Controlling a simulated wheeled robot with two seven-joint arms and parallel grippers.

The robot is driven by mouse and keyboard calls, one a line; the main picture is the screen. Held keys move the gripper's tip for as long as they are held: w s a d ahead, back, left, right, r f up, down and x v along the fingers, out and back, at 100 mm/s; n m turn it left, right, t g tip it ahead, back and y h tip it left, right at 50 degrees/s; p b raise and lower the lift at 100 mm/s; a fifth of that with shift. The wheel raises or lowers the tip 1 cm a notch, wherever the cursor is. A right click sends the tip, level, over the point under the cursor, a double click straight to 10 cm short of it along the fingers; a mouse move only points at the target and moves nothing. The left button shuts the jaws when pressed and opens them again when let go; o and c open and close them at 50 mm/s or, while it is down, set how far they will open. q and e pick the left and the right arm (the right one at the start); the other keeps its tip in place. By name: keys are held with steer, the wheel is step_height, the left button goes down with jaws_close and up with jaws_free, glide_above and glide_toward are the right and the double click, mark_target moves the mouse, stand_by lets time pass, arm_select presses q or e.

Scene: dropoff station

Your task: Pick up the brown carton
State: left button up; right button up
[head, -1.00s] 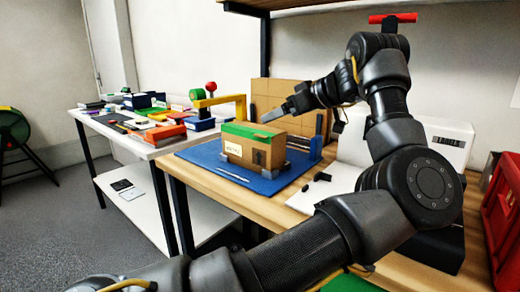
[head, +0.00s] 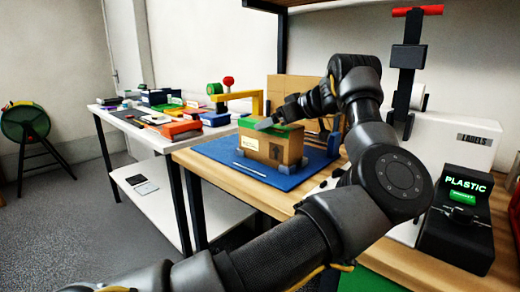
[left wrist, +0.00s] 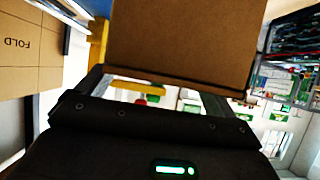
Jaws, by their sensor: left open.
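The brown carton (head: 263,149) has green tape along its top and a pale label on its front. It stands upright on a blue mat (head: 225,154) between small grey corner blocks. In the left wrist view, a plain brown face of the carton (left wrist: 185,40) fills the upper middle. The open left gripper (left wrist: 155,93) has its fingers spread near the carton's edge. Whether they touch it cannot be told. My right gripper is out of view.
Flat cardboard (head: 293,90) stands behind the mat, with a yellow bracket (head: 240,97) beside it. A white side table (head: 150,135) holds several coloured items. A black device marked PLASTIC (head: 462,215) and a white label machine (head: 460,138) stand right.

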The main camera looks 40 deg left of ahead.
arm_select(q)
steer(key=shift+a+f, duration=0.3)
steer(key=shift+a, duration=0.25)
steer(key=c, duration=1.4)
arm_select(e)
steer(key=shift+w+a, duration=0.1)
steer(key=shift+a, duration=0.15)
arm_select(q)
steer(key=shift+r, duration=0.15)
